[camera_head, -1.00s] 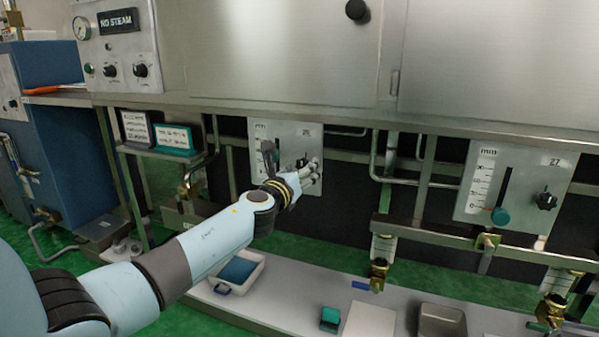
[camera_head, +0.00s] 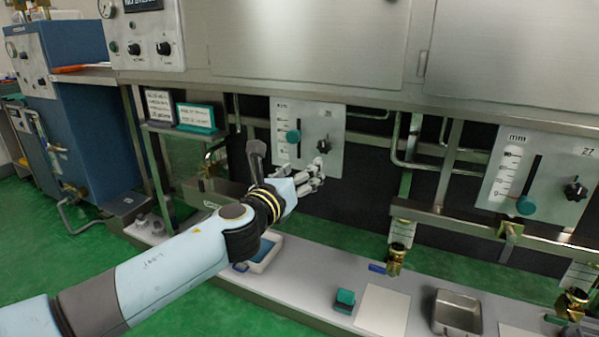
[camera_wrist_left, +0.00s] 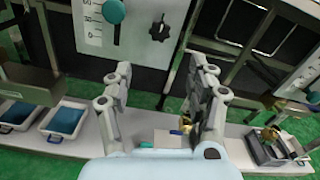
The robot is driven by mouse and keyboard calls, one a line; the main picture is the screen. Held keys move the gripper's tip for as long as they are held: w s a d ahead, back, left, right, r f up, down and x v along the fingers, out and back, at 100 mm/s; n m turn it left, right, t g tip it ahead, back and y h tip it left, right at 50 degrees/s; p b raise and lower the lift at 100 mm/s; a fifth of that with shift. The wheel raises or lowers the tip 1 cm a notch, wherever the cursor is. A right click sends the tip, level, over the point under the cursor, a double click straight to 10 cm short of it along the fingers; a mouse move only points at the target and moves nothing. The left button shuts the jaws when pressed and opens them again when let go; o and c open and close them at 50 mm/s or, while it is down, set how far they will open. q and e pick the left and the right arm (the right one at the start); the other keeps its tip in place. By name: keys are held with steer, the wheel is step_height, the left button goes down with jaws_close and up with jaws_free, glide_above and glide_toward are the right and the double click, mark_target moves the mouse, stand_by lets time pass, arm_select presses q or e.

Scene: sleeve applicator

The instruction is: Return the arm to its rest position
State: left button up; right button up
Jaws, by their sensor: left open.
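My left arm comes in from the left in the head view. Its gripper (camera_head: 310,178) is at the lower edge of a grey control panel (camera_head: 335,150) with a scale, a teal slider knob (camera_head: 293,137) and a black knob (camera_head: 323,146). In the left wrist view the two fingers (camera_wrist_left: 160,100) are spread apart with nothing between them. The panel's teal knob (camera_wrist_left: 114,11) and black knob (camera_wrist_left: 159,28) show above the fingers there, apart from them. I cannot tell from the head view whether the fingertips touch the panel. My right gripper is not in view.
A second panel (camera_head: 569,165) marked 27 hangs at right. Below are brass valves (camera_head: 396,258), a metal tray (camera_head: 458,312), a small teal block (camera_head: 345,298) and a white tray (camera_head: 268,250) on a low shelf (camera_head: 300,297). A blue cabinet (camera_head: 85,125) stands left. Pipes cross under the counter.

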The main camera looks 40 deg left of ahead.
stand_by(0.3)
arm_select(q)
steer(key=s+f+n+g+p, duration=0.3)
steer(key=s+f+n+g, duration=0.15)
steer(key=s+f, duration=0.7)
steer(key=s+f+n+g+p, duration=0.4)
steer(key=s+f, duration=0.4)
steer(key=f, duration=0.7)
steer(key=s+d+f+n+g+h, duration=0.1)
steer(key=s+f+n, duration=0.4)
steer(key=s, duration=0.7)
steer(key=s+d+f+n+g+h+p, duration=0.1)
steer(key=s+d+f+n+g, duration=0.3)
steer(key=s+n, duration=0.6)
steer(key=s+d+f+n+g+h, duration=0.1)
steer(key=s+f+n, duration=0.4)
steer(key=s, duration=0.8)
steer(key=d+n+g, duration=0.1)
steer(key=n+g, duration=0.1)
steer(key=shift+s+d+f+g, duration=0.25)
steer(key=shift+s+f+g, duration=0.05)
steer(key=shift+f+g, duration=0.05)
